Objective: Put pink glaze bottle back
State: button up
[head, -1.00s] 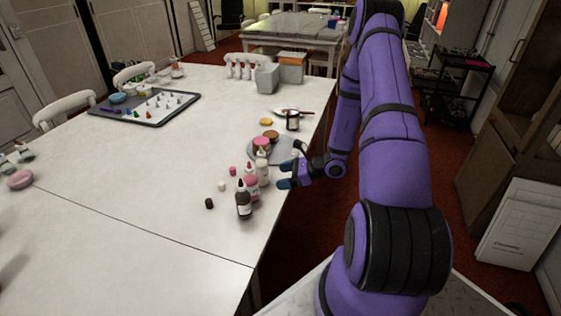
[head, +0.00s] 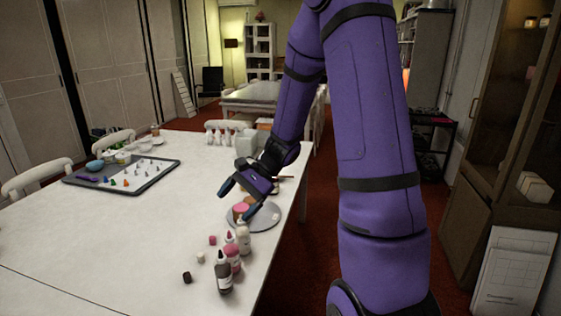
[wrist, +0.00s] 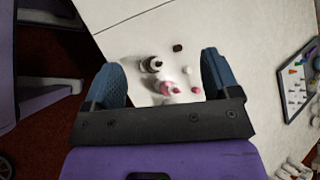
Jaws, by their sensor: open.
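The pink glaze bottle (head: 232,259) stands upright on the table near its right edge, between a dark brown bottle (head: 223,275) and a white bottle (head: 243,238). In the wrist view the pink bottle (wrist: 167,88) shows from above, between the fingers in the picture, with the brown bottle (wrist: 150,65) beside it. My gripper (head: 237,202) is open and empty. In the head view it hangs over the round turntable (head: 267,217) and its small pink and brown pieces, behind the bottles. Its fingers partly hide those pieces.
Loose caps lie left of the bottles: pink (head: 212,240), white (head: 200,258) and brown (head: 187,278). A grey tray (head: 75,182) with piping tips lies at the far left. White bottles (head: 220,137) and a grey box stand at the back. The table's left middle is clear.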

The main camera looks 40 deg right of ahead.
jog(key=s+a+r+n+t+h, duration=0.3)
jog(key=s+r+n+h, duration=0.6)
jog(key=s+r, duration=1)
jog(key=shift+s+a+r+n+h, duration=0.35)
jog(key=shift+s+a+n, duration=0.55)
jog(key=shift+n, duration=1.2)
jog(key=shift+s+d, duration=0.15)
jog(key=shift+d, duration=0.05)
